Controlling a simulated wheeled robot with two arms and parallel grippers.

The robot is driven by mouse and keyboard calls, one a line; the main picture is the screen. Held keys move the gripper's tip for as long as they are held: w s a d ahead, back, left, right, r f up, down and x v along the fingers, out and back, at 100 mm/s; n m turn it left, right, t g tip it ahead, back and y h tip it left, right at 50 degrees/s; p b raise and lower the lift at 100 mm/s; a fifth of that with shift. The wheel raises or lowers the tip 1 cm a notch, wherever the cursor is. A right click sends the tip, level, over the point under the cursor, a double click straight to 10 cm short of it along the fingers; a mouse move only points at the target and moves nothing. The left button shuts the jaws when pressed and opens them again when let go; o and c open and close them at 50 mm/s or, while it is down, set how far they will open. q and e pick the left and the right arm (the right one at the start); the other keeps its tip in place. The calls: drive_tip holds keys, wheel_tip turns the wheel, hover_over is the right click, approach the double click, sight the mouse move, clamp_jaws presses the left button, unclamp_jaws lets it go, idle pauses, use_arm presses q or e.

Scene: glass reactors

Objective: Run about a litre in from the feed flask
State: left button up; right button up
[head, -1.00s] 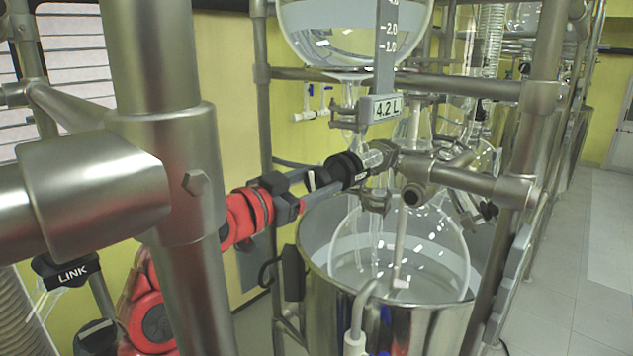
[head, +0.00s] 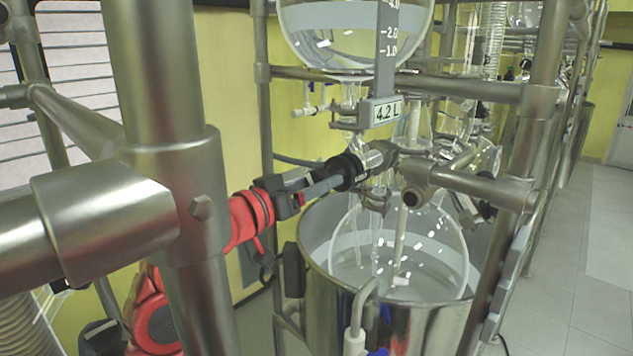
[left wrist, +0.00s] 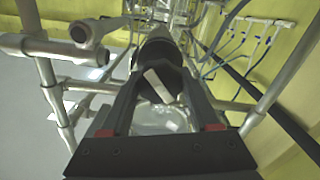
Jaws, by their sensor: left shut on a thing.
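The feed flask (head: 300,32) is a round clear glass vessel at the top of the head view, holding clear liquid. Beside it is a scale plate (head: 388,62), and a display (head: 387,112) reads 4.2 L. Below them, a black round knob (head: 351,170) sits on the glass line above the lower round glass vessel (head: 445,245). My left gripper (head: 335,178) reaches in from the left and is shut on this knob. In the left wrist view the knob (left wrist: 160,88), with a pale bar across its face, sits between the fingers. My right gripper is not in view.
The lower vessel sits in a steel bath (head: 330,290). A steel frame post (head: 160,75) stands close in front of my left arm, and a horizontal tube (head: 475,185) runs right of the knob. The floor (head: 580,250) at right is clear.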

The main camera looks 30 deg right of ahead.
use_arm(q)
drive_tip(key=shift+f, duration=0.1)
drive_tip(key=o, duration=1.4)
drive_tip(key=shift+b+v, duration=2.7)
drive_tip(key=shift+v, duration=6.05)
drive_tip(key=shift+d, duration=0.1)
